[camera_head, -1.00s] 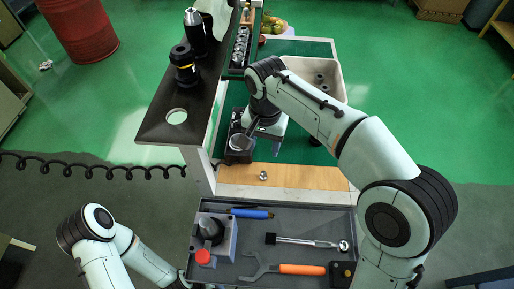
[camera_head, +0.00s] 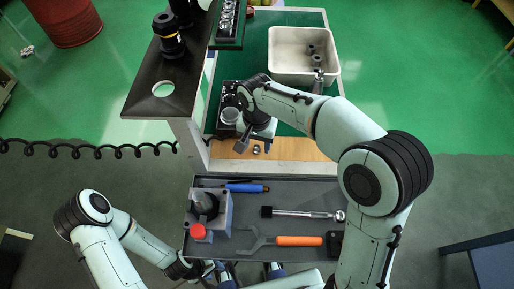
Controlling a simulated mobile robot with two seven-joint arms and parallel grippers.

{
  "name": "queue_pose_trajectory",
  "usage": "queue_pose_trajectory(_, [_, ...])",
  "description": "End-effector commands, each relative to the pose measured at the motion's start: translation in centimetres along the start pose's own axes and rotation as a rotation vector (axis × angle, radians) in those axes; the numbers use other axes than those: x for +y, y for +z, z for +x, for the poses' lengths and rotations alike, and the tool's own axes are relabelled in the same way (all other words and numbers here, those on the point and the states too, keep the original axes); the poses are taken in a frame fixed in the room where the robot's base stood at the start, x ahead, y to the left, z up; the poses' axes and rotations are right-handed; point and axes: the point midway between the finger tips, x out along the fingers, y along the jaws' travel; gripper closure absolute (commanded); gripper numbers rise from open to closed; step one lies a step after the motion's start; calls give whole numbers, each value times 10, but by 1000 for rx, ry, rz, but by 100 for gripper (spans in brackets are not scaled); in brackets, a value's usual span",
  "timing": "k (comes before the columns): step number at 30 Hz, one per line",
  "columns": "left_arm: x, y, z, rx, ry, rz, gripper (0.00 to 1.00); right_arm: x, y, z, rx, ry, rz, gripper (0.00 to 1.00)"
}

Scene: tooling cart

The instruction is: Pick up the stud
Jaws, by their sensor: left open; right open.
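A small metal piece, which looks like the stud (camera_head: 256,149), lies on the wooden strip (camera_head: 306,148) at the front of the green cart top. My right gripper (camera_head: 255,144) points down close over it and is open. Its fingers show near the stud's two sides; I cannot tell whether they touch it. My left gripper (camera_head: 214,269) is at the bottom of the view, in front of the grey tray, open and with nothing seen in it.
The grey tray (camera_head: 350,193) holds a ratchet wrench (camera_head: 300,213), an orange-handled spanner (camera_head: 296,241), a blue-handled tool (camera_head: 244,188) and a grey block fixture (camera_head: 218,213). A beige bin (camera_head: 286,79) stands behind. A dark shelf (camera_head: 147,101) with tool holders rises at the left.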

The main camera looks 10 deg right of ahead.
Motion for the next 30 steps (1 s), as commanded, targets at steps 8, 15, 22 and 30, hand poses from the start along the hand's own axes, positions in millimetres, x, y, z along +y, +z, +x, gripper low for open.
queue_pose_trajectory(8, [-1, 0, 2, 0, 0, 0, 52, 0, 0, 12, 0, 0, 0, 47])
queue_pose_trajectory(15, [-1, 0, 1, 0, 0, 0, 52, 0, 0, 12, 0, 0, 0, 95])
queue_pose_trajectory(22, [-1, 0, 1, 0, 0, 0, 52, 0, 0, 12, 0, 0, 0, 100])
queue_pose_trajectory(30, [1, 0, -2, 1, 0, 0, 52, -1, -1, -12, 4, -4, 0, 100])
